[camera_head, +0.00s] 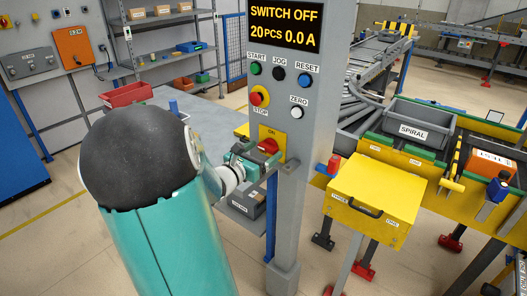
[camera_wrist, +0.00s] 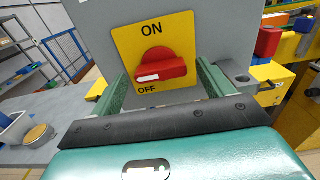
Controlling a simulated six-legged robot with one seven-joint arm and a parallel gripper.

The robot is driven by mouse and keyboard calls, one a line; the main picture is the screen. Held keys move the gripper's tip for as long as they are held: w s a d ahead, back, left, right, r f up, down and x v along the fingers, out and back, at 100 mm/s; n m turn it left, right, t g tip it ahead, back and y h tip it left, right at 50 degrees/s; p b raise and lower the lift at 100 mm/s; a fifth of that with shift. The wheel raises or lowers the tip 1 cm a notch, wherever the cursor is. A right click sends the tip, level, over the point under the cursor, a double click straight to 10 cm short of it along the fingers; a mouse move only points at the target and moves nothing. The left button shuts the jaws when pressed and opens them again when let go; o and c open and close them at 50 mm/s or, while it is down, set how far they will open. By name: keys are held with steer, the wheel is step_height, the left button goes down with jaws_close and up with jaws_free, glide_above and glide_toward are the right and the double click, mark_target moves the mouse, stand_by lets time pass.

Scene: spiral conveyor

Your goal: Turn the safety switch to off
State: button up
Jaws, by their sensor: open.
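The safety switch is a red rotary knob (camera_wrist: 165,66) on a yellow plate (camera_wrist: 125,42) on the grey control column. The knob lies nearly level, its white-marked end at the left, just above the OFF label; ON is printed above the knob. It also shows in the head view (camera_head: 268,146). My gripper (camera_wrist: 163,80) is open, with one green finger at each side of the knob. I cannot tell whether the fingers touch it. In the head view my gripper (camera_head: 250,157) is right at the column, partly covering the plate.
The display (camera_head: 285,25) above reads SWITCH OFF, 20PCS, 0.0 A. Push buttons, including the red stop button (camera_head: 260,97), sit above the switch. A grey bracket (camera_wrist: 237,78) juts out to the right. A yellow box (camera_head: 375,200) and the conveyor stand right of the column.

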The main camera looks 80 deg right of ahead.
steer(key=v, duration=1.3)
